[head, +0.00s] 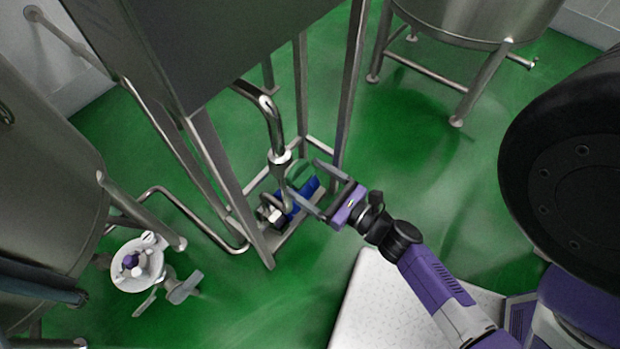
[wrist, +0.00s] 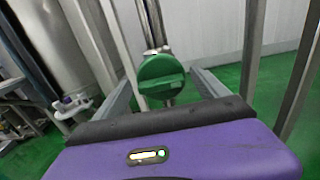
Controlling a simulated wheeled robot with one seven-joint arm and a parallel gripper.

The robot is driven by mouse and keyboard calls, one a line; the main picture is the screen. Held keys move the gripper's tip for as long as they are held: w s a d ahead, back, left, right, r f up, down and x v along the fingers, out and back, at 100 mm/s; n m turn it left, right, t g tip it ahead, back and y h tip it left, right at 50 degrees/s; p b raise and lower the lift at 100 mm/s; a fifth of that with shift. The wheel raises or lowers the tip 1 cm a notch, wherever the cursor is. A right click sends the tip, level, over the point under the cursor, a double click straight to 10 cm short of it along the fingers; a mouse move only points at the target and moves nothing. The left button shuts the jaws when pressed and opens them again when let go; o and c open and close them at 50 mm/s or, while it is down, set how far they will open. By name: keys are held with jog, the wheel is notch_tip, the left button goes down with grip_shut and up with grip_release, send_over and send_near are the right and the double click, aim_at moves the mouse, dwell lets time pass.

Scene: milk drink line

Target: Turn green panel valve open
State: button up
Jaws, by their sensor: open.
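The green panel valve (wrist: 161,72) is a round green knob with a raised grip bar that lies nearly level in the wrist view. In the head view the green valve (head: 299,168) shows small, partly hidden by the pipe and my gripper. My gripper (head: 305,178) is open, its two fingers spread and pointing at the knob. In the wrist view my gripper (wrist: 163,78) has one finger on each side of the knob, with gaps visible. I cannot tell whether the fingertips reach the knob's depth. Nothing is held.
A steel pipe (head: 272,118) comes down beside the valve, inside a steel frame (head: 345,95). A blue pump (head: 305,190) sits low by my fingers. A white-topped fitting (head: 137,264) with a lever stands at left. Green floor (head: 430,150) is clear to the right.

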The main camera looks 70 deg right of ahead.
jog(key=c, duration=1.2)
jog(key=shift+c, duration=0.2)
jog(key=shift+n, duration=0.3)
jog(key=n+b, duration=0.4)
jog(key=n, duration=0.1)
jog(key=n+b, duration=0.5)
jog(key=n, duration=0.1)
jog(key=n+b, duration=0.5)
jog(key=n, duration=0.1)
jog(key=shift+a+f, duration=0.25)
jog(key=shift+f, duration=0.1)
jog(key=shift+n, duration=0.3)
